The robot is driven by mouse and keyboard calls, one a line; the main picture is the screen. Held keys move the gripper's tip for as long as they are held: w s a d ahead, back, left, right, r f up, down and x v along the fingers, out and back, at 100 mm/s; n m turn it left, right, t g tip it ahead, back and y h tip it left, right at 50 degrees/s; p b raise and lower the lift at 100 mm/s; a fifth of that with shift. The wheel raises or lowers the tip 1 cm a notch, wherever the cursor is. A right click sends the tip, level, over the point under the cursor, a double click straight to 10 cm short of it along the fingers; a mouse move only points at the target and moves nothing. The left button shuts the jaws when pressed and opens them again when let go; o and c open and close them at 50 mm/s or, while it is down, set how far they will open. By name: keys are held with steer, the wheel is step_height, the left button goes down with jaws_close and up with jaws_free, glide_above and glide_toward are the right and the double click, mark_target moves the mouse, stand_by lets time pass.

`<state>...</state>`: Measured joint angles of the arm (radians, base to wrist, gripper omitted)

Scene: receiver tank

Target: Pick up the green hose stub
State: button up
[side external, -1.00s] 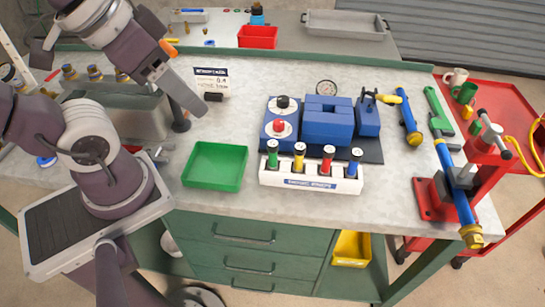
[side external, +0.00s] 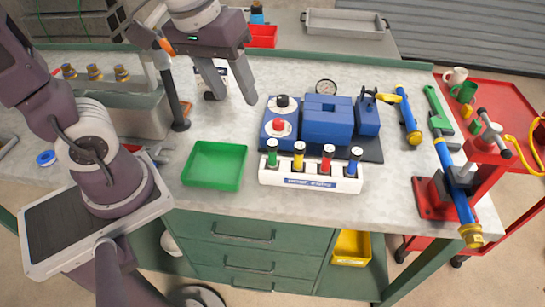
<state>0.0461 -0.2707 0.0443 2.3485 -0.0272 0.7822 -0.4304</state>
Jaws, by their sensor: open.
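The green hose stub (side external: 272,152) stands upright in the left-most slot of a white rack (side external: 310,183) near the front of the bench. Yellow (side external: 299,154), red (side external: 327,157) and blue (side external: 353,161) stubs stand in the same rack to its right. My gripper (side external: 236,98) is open and empty, fingers pointing down, above the bench behind and left of the green stub, clear of it. Its fingers partly hide a small white sign card (side external: 228,72).
A green tray (side external: 214,165), empty, lies just left of the rack. A blue pump unit (side external: 327,122) with red and black knobs stands right behind the rack. A dark post (side external: 178,100) rises left of my gripper. A red vise (side external: 470,170) holds a blue pipe at right.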

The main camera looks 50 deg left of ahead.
mark_target(272, 152)
steer(key=w+f+n+g, duration=0.1)
steer(key=w+f+n, duration=0.1)
steer(key=f, duration=0.2)
steer(key=w+f+n+g, duration=0.1)
steer(key=w+f+n, duration=0.1)
steer(key=w+f, duration=0.1)
steer(key=w+f+n+g, duration=0.1)
steer(key=w+f+n, duration=0.1)
steer(key=f, duration=0.3)
steer(key=shift+w+d+n, duration=0.15)
steer(key=shift+w+n, duration=0.15)
steer(key=shift+w, duration=0.3)
steer(key=f, duration=0.7)
steer(key=shift+s+d+f, duration=0.2)
steer(key=shift+s+f, duration=0.05)
steer(key=shift+f, duration=0.1)
steer(key=shift+c, duration=0.5)
jaws_close()
